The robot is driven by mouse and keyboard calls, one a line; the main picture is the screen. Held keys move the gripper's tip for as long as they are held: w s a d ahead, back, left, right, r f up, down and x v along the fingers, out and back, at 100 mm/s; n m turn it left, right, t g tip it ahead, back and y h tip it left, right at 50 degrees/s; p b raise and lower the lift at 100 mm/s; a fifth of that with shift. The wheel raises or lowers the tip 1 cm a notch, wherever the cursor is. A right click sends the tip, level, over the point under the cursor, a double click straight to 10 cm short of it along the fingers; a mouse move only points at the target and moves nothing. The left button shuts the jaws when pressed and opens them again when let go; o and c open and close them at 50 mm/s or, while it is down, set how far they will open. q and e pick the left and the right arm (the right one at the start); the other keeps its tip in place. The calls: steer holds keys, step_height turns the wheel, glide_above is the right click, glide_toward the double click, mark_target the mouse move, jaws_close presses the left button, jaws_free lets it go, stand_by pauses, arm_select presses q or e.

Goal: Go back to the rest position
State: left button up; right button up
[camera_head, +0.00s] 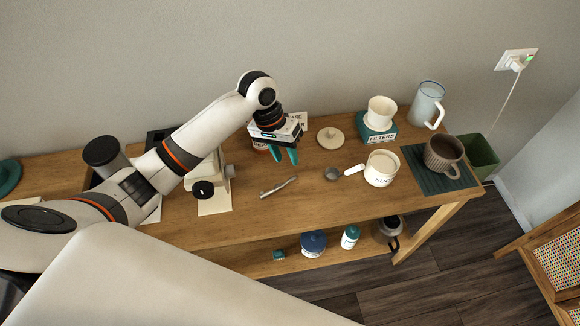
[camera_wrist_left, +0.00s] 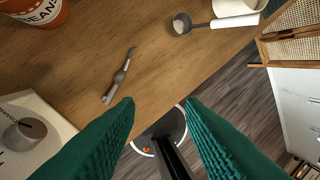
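My left gripper (camera_head: 284,155) is above the wooden table (camera_head: 240,225), its teal fingers pointing down. It also shows in the left wrist view (camera_wrist_left: 160,102), where the fingers are spread and nothing is between them. A slim metal tool (camera_head: 278,186) lies flat on the table below the gripper, apart from it. The tool also shows in the left wrist view (camera_wrist_left: 120,76). A red jar marked BEANS (camera_wrist_left: 40,10) is partly hidden by my gripper in the head view. My right gripper is in neither view.
A small metal scoop (camera_head: 332,173), a white sugar pot (camera_head: 382,168), a white cup on a teal filter box (camera_head: 377,131), a brown mug (camera_head: 443,155) and a glass pitcher (camera_head: 427,104) stand to the right. A grey-white machine (camera_head: 204,188) is on the left. A chair (camera_head: 560,255) is at far right.

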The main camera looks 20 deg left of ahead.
arm_select(q)
steer(key=s+d+f+m+t, duration=0.1)
steer(key=s+d+f, duration=0.2)
steer(key=s, duration=0.3)
steer(key=s+d+f+m+t, duration=0.1)
steer(key=s+d+f, duration=0.15)
steer(key=s, duration=0.35)
steer(key=s+a+r+t+y, duration=0.1)
steer(key=s+a+y, duration=0.35)
steer(key=s, duration=0.75)
step_height(320, 180, down, 30)
steer(key=g+h+b, duration=0.1)
steer(key=h+b, duration=0.1)
steer(key=b, duration=0.2)
steer(key=s+a+f+g+b, duration=0.1)
steer(key=s+a+f+b, duration=0.1)
steer(key=s+f, duration=1.5)
steer(key=shift+s+a+f+y+b, duration=0.15)
steer(key=shift+a+f+y+b, duration=0.25)
steer(key=shift+a+f, duration=0.55)
